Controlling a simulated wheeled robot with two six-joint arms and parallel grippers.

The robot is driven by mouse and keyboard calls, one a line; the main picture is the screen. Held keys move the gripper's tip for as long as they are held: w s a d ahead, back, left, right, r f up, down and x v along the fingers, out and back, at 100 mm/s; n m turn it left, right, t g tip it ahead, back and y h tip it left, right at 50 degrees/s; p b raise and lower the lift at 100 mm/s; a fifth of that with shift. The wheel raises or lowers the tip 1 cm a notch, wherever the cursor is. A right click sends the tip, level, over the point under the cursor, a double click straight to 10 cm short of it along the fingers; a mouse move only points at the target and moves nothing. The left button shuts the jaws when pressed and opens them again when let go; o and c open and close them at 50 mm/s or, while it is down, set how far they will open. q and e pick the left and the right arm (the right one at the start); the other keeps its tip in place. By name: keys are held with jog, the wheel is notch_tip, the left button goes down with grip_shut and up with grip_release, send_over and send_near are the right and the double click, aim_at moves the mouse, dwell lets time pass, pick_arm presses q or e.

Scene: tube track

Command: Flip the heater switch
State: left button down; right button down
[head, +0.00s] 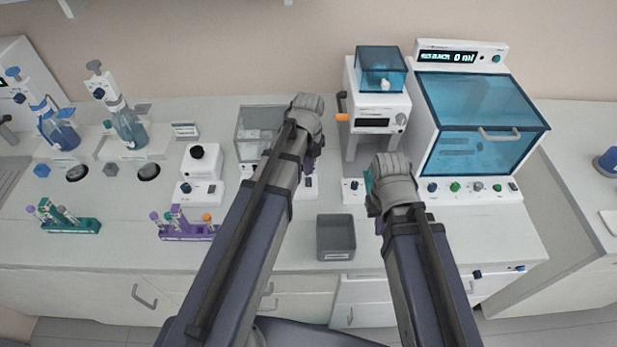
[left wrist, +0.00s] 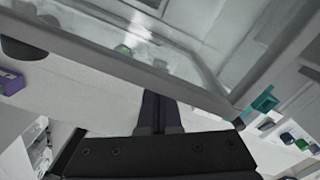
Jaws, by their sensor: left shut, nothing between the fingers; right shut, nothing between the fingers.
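A clear glass-walled box (head: 255,128) stands on the bench, partly hidden by my left arm. Its front panel (head: 309,183) shows beside the arm with a small dark control; I cannot tell for sure whether this is the heater switch. My left gripper (head: 312,160), with purple fingers, is in front of the box and mostly hidden by its own wrist. In the left wrist view its fingers (left wrist: 157,100) are together and empty, close to the glass box's edge (left wrist: 130,65).
A white device with a blue-tinted top (head: 382,66) and a large blue-windowed cabinet (head: 478,115) stand at the back right. A grey bin (head: 336,238) sits at the front edge. Tube racks (head: 72,222) (head: 187,233) and flasks (head: 130,128) are on the left.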

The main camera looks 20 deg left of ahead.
aim_at(308, 179)
pick_arm(q)
notch_tip(308, 179, up, 4)
jog(key=p, duration=0.4)
jog(key=shift+r, duration=0.25)
dwell(0.3)
